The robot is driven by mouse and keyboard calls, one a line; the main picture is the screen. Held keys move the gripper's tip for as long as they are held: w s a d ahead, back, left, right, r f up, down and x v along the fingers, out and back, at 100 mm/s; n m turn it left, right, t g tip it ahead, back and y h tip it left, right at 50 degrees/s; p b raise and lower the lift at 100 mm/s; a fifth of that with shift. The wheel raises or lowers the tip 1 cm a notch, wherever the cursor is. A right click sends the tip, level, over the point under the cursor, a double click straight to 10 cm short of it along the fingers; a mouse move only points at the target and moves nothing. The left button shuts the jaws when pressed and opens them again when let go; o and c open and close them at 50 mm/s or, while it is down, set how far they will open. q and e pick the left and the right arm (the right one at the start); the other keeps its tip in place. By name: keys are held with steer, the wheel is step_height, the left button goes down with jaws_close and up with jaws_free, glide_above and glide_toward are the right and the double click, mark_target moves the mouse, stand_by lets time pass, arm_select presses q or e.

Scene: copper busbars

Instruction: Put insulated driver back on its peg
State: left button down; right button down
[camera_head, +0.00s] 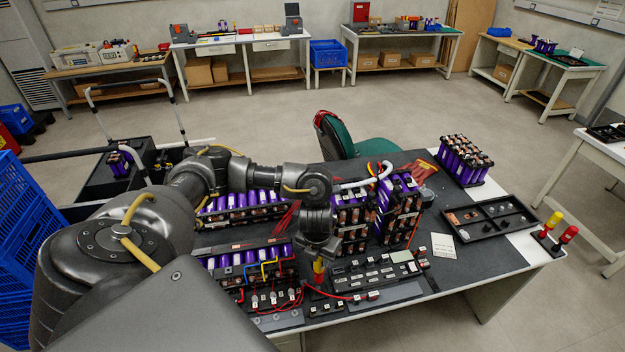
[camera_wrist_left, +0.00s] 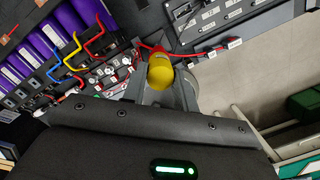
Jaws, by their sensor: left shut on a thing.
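My left gripper (camera_head: 318,258) points down over the front of the dark workbench. It is shut on a yellow-and-red handled tool, which I take to be the insulated driver (camera_head: 318,268). In the left wrist view the driver (camera_wrist_left: 160,73) shows its rounded yellow end between the fingers, with a bit of red beyond it. The driver's tip is hidden. A small dark stand (camera_head: 548,243) is at the right end of the bench, with a yellow handle and a red handle upright on it. I cannot make out which peg is free. My right gripper is not in view.
Purple battery modules (camera_head: 240,258) with coloured leads lie left of the gripper, and taller modules (camera_head: 398,205) stand behind and right. A dark panel (camera_head: 380,270) and a black parts tray (camera_head: 490,220) lie to the right. A white note (camera_head: 443,246) lies on bare bench.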

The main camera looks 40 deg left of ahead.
mark_target(318, 268)
arm_select(q)
steer(key=shift+s+a+m, duration=0.1)
steer(key=shift+s+m, duration=0.05)
steer(key=shift+m, duration=0.15)
steer(key=shift+f+b, duration=0.35)
steer(key=shift+f, duration=0.05)
step_height(318, 268, down, 3)
steer(key=b, duration=0.3)
steer(key=shift+f, duration=0.25)
steer(key=shift+f+b, duration=0.75)
steer(key=shift+f, duration=0.25)
steer(key=c, duration=1)
jaws_free()
